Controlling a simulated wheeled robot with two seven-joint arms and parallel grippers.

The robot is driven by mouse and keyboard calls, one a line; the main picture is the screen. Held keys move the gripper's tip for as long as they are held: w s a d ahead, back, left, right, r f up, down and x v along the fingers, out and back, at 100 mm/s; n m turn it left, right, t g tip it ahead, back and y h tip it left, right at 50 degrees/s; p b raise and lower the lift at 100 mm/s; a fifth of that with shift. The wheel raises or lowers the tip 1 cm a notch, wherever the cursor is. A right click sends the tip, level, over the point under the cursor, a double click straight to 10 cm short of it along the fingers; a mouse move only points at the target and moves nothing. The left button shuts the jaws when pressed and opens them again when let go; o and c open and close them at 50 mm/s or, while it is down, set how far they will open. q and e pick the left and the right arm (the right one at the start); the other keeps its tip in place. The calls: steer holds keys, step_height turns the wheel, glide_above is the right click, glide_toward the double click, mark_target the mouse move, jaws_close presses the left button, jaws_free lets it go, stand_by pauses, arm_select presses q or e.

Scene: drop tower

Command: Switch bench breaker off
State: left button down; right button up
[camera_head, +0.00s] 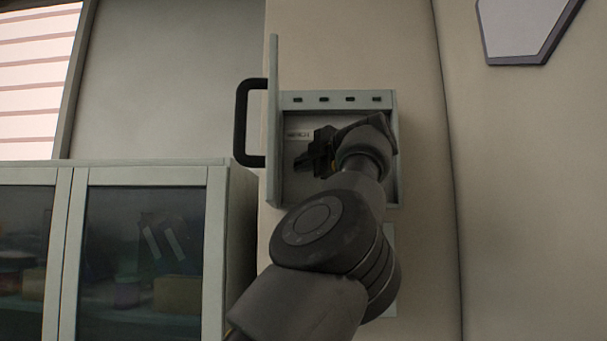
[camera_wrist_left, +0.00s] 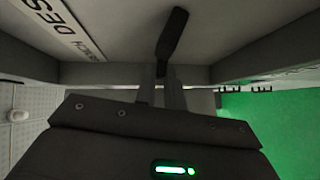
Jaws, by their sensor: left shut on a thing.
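The breaker box (camera_head: 393,150) is a pale grey-green box on the wall, with its door (camera_head: 273,80) standing open at the left. My left gripper (camera_head: 318,155) reaches inside the box. In the wrist view, the black breaker lever (camera_wrist_left: 173,35) stands out from the panel, and my left gripper's narrow fingers (camera_wrist_left: 160,88) are shut on its near end. In the head view the gripper and wrist hide the lever. My right gripper is out of view.
A black door handle (camera_head: 241,120) sticks out left of the open door. A glass-fronted cabinet (camera_head: 148,177) stands at the lower left. The box's side walls (camera_wrist_left: 265,62) are close around the gripper. Bare wall (camera_head: 430,240) lies to the right.

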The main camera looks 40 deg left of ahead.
arm_select(q)
step_height(320, 180, down, 2)
steer(key=n+y+b, duration=0.2)
steer(key=b, duration=0.2)
steer(key=shift+d+f+t, duration=0.1)
steer(key=shift+t, duration=0.2)
steer(key=shift+w+f+n+y+b, duration=0.1)
steer(key=shift+f+n+y+b, duration=0.15)
steer(key=shift+n+y+b, duration=0.7)
steer(key=shift+f+n+g+y+b, duration=0.1)
steer(key=shift+n+g+y+b, duration=0.3)
steer(key=shift+n+y, duration=0.25)
steer(key=c, duration=1.8)
jaws_free()
steer(key=shift+o, duration=0.2)
steer(key=shift+w, duration=0.15)
